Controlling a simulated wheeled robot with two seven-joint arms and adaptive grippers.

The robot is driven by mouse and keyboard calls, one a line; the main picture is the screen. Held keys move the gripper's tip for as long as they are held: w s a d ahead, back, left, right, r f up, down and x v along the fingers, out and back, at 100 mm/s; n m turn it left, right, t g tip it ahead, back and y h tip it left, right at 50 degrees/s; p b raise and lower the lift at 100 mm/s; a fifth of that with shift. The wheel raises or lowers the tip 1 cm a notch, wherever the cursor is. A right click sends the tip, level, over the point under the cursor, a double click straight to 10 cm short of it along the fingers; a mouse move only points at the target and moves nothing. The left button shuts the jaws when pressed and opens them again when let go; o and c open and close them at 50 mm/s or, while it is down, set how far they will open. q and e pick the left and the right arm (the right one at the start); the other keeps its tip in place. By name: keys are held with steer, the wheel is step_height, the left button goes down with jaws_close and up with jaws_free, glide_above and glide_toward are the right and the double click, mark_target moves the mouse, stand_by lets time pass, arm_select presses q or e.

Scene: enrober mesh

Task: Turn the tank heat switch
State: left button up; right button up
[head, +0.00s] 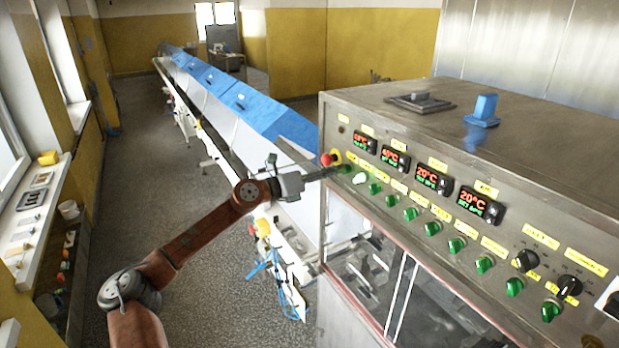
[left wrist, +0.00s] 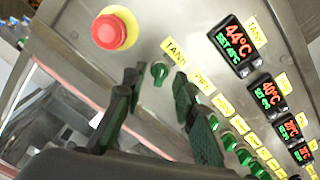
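The tank heat switch appears to be the green knob (left wrist: 160,72) beside a yellow label (left wrist: 174,52) reading "TANK"; the rest of its wording is unclear. In the head view this knob (head: 346,169) is at the far left of the switch row, partly behind my fingertips. My left gripper (head: 328,172) reaches the panel from the left. In the left wrist view its two dark fingers (left wrist: 157,82) are apart, with the knob showing between their tips. I cannot tell whether either finger touches it. My right gripper is in neither view.
A red emergency stop (left wrist: 115,29) on a yellow base sits close beside the knob. More green knobs (head: 410,214) and temperature displays (head: 394,159) line the panel. A long conveyor with blue covers (head: 214,80) runs behind.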

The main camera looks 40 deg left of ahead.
arm_select(q)
steer(key=v, duration=0.9)
steer(key=shift+s, duration=0.4)
steer(key=shift+a+r, duration=0.1)
steer(key=shift+a, duration=0.05)
